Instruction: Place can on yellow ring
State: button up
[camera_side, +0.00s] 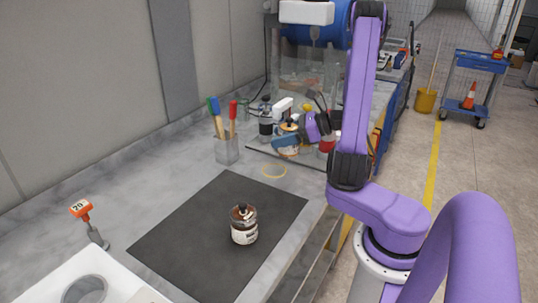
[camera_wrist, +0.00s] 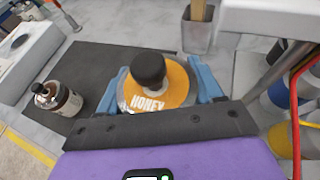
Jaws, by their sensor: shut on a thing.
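My gripper (camera_side: 287,141) is shut on the can (camera_side: 289,127), with its blue fingers on either side. In the wrist view the can (camera_wrist: 160,99) shows an orange top lettered "HONEY" and a black knob, between the fingertips (camera_wrist: 160,88). The ring does not show in the wrist view.
A brown jar with a white label (camera_side: 244,229) stands on the black mat (camera_side: 190,235); it also shows in the wrist view (camera_wrist: 60,99). A dark bottle (camera_side: 265,122) and other items stand behind the can.

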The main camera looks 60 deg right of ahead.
jog(key=w+d+f, duration=0.1)
jog(key=w+f, duration=0.1)
jog(key=w+d+f, duration=0.1)
jog(key=w+f, duration=0.1)
jog(key=w+d+f, duration=0.1)
jog(key=w+f, duration=0.1)
jog(key=shift+w+f, duration=0.2)
jog(key=shift+f, duration=1.75)
jog(key=shift+f, duration=0.15)
jog(key=o, duration=1.2)
jog(key=shift+s+d+r, duration=0.1)
jog(key=shift+d+r, duration=0.05)
jog(key=shift+r, duration=0.1)
jog(key=v, duration=1.1)
jog(key=shift+s, duration=0.35)
